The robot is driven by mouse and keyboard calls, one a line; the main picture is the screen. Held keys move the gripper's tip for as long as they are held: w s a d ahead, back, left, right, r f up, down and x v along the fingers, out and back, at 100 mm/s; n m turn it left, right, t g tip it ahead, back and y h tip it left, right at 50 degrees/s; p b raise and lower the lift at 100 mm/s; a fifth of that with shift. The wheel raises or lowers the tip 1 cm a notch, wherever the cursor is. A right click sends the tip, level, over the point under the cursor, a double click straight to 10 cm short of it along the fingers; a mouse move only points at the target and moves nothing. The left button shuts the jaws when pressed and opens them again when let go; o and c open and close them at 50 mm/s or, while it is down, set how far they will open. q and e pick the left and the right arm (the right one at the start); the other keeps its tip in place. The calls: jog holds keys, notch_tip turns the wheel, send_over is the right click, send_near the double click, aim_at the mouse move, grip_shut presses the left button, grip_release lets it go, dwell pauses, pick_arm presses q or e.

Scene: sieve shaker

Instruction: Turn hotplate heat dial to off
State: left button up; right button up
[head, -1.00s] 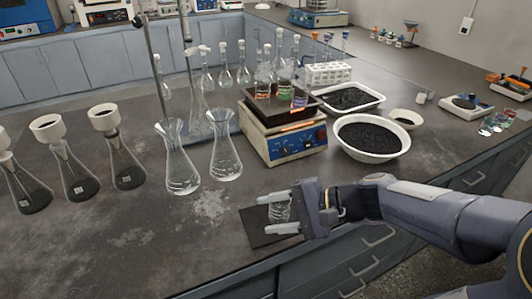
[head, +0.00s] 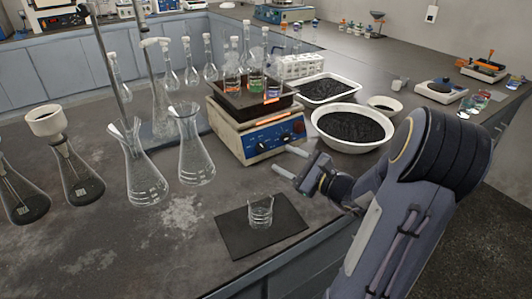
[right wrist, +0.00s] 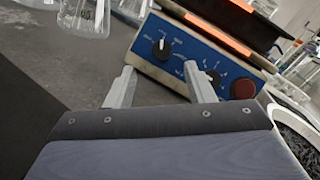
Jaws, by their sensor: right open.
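The hotplate (head: 243,146) has a blue front panel and stands near the middle of the bench. In the right wrist view its panel shows a left dial (right wrist: 161,48), a right dial (right wrist: 213,76) and a round dark red knob (right wrist: 243,88). My right gripper (head: 286,161) is open and empty in front of the panel, apart from it. In the right wrist view its fingertips (right wrist: 158,72) point at the panel, with the left dial between them and the right finger near the right dial. My left gripper is not in view.
A dark tray with colored flasks (head: 246,86) sits on the hotplate. A small glass beaker (head: 261,213) stands on a black mat (head: 235,238). A white bowl of black grains (head: 352,128) is at the right, clear flasks (head: 195,152) at the left.

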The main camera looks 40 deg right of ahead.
aim_at(263, 148)
jog(key=w, duration=0.5)
jog(key=w+a, duration=0.1)
jog(key=w, duration=0.1)
jog(key=shift+w, duration=0.25)
jog(key=shift+a, duration=0.1)
jog(key=c, duration=1)
